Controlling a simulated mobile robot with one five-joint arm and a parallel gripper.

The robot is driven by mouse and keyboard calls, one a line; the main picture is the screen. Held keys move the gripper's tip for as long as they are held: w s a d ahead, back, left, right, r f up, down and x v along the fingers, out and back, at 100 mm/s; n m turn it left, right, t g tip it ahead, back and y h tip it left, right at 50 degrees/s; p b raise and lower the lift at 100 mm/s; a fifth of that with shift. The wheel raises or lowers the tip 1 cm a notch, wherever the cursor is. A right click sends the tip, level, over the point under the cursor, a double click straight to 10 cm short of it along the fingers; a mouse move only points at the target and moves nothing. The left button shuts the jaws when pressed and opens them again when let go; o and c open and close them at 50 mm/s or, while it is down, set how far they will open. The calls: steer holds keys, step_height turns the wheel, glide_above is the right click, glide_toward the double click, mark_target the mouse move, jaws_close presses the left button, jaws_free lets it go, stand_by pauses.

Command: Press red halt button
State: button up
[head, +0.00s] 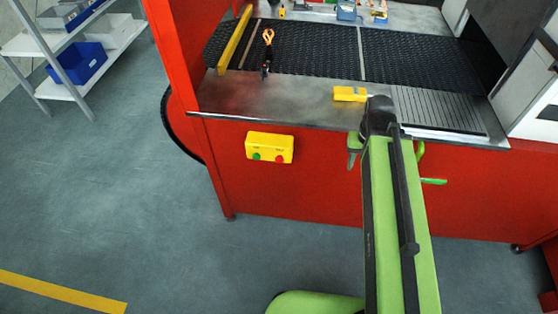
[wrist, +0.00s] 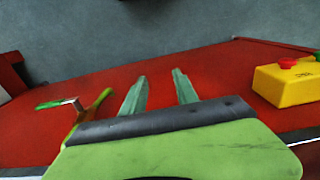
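The yellow control box (head: 270,147) is fixed to the red front panel below the metal counter edge. It carries a green button (head: 256,156) on its left and the red halt button (head: 279,159) on its right. In the wrist view, the yellow box (wrist: 287,85) is at the right edge, partly cut off, with the red button (wrist: 288,62) on it. My gripper (wrist: 160,77) is open and empty, its two fingers apart in front of the red panel. It is to the right of the box in the head view, mostly hidden by my arm, and touches no button.
The black mesh belt (head: 310,50) runs along the counter behind. A yellow block (head: 350,94) lies on the counter (head: 290,100) near my arm. A shelf with a blue bin (head: 77,62) stands at the far left. The floor (head: 130,190) at left is clear.

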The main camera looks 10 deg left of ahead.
jaws_close()
stand_by(1.5)
